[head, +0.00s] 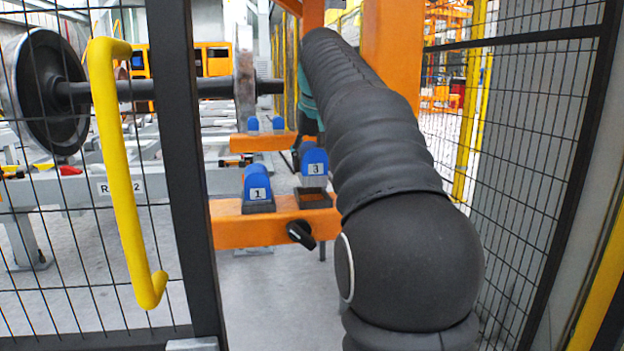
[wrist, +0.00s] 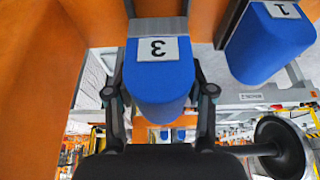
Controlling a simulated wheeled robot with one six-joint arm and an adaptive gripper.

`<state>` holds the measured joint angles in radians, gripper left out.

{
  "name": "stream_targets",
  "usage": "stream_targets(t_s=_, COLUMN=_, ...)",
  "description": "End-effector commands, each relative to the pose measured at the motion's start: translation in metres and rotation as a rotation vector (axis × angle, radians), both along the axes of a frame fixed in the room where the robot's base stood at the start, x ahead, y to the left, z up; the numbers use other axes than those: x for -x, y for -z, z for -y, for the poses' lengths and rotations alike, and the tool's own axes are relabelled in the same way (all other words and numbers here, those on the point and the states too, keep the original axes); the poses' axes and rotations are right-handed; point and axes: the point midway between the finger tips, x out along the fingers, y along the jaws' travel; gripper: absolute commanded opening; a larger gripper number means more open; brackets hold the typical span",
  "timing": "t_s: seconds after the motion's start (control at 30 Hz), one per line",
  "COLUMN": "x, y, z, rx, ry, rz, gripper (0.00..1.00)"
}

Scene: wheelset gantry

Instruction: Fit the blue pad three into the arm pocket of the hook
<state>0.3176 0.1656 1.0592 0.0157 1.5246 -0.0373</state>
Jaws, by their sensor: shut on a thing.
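The blue pad three (head: 314,163), with a white plate marked 3 and a grey base, shows just above and behind an open dark pocket (head: 314,199) in the orange hook arm (head: 240,229) in the head view. I cannot tell the exact gap between them. In the wrist view my gripper (wrist: 160,94) has one finger on each side of pad three (wrist: 158,78), shut on it. The pad looks upside down there, its grey base (wrist: 156,27) toward the top. In the head view my gripper is mostly hidden behind my dark sleeved arm.
Blue pad one (head: 257,185) sits on the same orange arm, left of the pocket; it also shows in the wrist view (wrist: 268,45). A black knob (head: 301,233) sticks out below. A mesh fence with a yellow handle (head: 120,170) stands left, a wheelset (head: 45,90) behind.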

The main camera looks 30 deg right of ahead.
Motion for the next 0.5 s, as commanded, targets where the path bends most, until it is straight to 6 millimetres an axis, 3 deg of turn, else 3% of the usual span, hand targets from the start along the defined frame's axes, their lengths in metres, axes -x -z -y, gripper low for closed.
stream_targets(t_s=0.33, x=-0.001, y=0.036, z=0.001, rx=0.000, ry=0.002, rz=0.001, gripper=0.03)
stream_targets(t_s=0.5, x=-0.002, y=0.044, z=0.001, rx=0.000, ry=0.002, rz=-0.002, gripper=0.03)
